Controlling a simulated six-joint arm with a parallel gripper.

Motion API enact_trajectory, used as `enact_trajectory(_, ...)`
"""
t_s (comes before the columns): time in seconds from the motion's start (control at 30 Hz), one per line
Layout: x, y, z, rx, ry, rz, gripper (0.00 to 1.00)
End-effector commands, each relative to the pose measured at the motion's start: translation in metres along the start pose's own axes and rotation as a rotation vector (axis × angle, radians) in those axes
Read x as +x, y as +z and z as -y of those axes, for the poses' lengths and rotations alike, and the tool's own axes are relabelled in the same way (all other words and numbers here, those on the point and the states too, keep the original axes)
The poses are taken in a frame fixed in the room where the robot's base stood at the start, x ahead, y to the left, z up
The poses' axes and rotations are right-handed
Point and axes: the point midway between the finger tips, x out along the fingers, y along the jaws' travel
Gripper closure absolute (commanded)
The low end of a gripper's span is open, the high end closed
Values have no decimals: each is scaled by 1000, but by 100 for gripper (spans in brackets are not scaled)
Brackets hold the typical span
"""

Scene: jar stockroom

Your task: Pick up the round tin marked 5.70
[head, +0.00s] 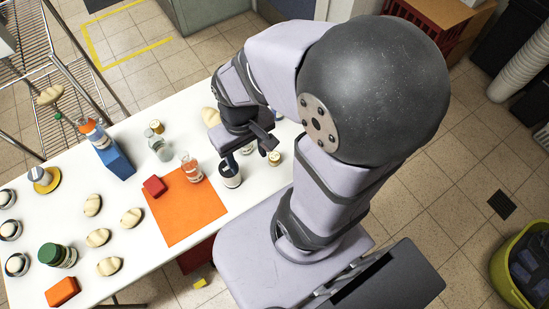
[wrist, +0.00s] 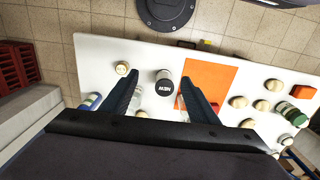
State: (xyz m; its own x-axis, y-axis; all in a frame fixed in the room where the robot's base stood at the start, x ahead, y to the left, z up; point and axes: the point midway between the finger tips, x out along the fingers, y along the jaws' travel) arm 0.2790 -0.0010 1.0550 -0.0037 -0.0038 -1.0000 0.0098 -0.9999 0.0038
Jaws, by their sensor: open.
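My gripper (head: 248,155) is over the white table; in the wrist view its two fingers (wrist: 158,82) are apart and nothing is held. A short round dark-topped tin (head: 231,178) stands below it beside the orange mat. In the wrist view this tin (wrist: 164,86) shows between the fingers, lower down, with pale lettering on its black top. A small gold-lidded jar (head: 274,158) stands to its right. Several low round dark containers with pale tops, such as one (head: 10,229), stand at the table's left edge. I cannot read 5.70 on any of them.
An orange mat (head: 185,215) holds a red block (head: 154,186) and a clear glass bottle (head: 191,167). A blue stand (head: 114,160), a green-lidded jar (head: 57,255), an orange block (head: 62,291) and several cream lumps, such as one (head: 98,237), stand to the left.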

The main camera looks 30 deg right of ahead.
Motion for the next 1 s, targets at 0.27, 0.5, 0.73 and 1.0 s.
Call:
enact_trajectory(0.27, 44, 26, -13, -168, 119, 173, 45)
enact_trajectory(0.5, 105, 54, -56, -537, 403, 458, 45)
enact_trajectory(0.73, 150, 36, -93, -961, 729, 648, 45)
enact_trajectory(1.0, 212, -16, -93, -1469, 1063, 711, 45)
